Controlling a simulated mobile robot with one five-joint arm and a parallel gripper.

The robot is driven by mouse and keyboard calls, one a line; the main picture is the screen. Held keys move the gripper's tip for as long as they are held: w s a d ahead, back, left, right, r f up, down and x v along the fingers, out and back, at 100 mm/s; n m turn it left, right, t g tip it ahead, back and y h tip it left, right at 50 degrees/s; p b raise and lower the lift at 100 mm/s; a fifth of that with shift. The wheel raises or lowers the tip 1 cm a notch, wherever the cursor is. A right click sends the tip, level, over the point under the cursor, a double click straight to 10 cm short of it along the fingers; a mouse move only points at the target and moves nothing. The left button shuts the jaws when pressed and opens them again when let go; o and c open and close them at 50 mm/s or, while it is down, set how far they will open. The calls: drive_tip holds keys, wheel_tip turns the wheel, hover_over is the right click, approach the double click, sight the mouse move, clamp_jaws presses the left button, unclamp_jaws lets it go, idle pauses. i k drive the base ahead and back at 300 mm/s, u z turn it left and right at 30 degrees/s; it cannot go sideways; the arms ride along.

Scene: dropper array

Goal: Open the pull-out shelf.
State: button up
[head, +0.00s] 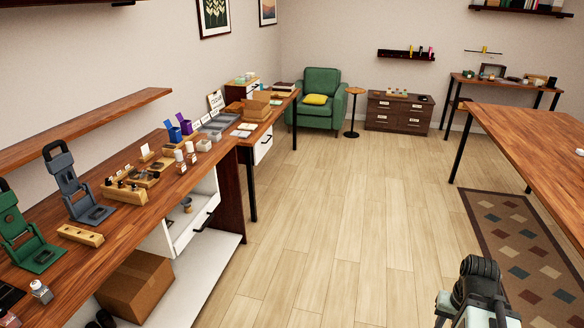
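A white shelf unit under the left workbench has a low white front (190,232) with a black bar handle (204,222). This looks like the pull-out shelf. Its front faces the floor aisle and seems roughly in line with the bench legs; I cannot tell for certain how far in it sits. A small dark bowl-like item (186,205) shows in the opening above the front. Part of my arm shows at the bottom right, well apart from the shelf. My gripper's fingers cannot be seen.
The left workbench (120,215) carries green and grey stands, wooden racks and bottles. A cardboard box (136,285) sits on the low white board below it. A second white drawer front (263,147) is further back. The wooden floor (330,220) between the left benches and right table (540,140) is clear.

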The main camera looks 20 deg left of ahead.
sight(182, 223)
drive_tip(key=z, duration=0.05)
drive_tip(key=i, duration=2.25)
drive_tip(key=u, duration=3.6)
drive_tip(key=i, duration=1.05)
drive_tip(key=z, duration=0.05)
